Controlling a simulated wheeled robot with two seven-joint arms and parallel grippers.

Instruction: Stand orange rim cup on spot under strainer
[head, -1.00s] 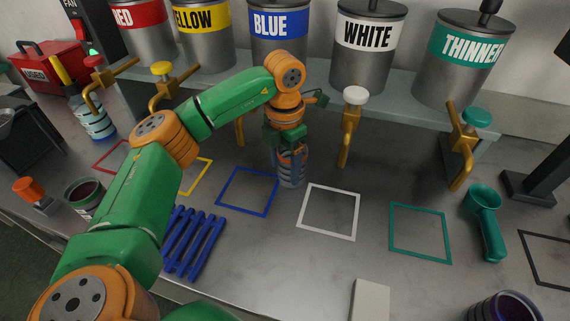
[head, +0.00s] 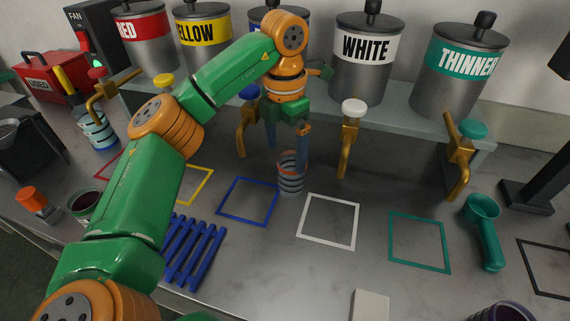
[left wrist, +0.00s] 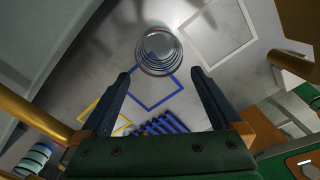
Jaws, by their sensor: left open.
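The banded clear cup with an orange rim (head: 291,178) stands upright on the bench, between the blue and white squares. It also shows in the left wrist view (left wrist: 158,55), just beyond the fingertips. My left gripper (head: 287,150) is open, above and behind the cup, with one finger passing close to its rim. In the left wrist view the open fingers (left wrist: 161,73) have nothing between them. The strainer (head: 10,132) shows in part at the left edge, over a dark stand; the spot under it cannot be made out. My right gripper is not in view.
Paint tanks with brass taps, such as the white tank's (head: 347,135), line the back shelf. A blue-banded cup (head: 98,132) stands at left. A blue rack (head: 193,250), a cup of dark liquid (head: 82,204) and a teal scoop (head: 484,225) lie nearer.

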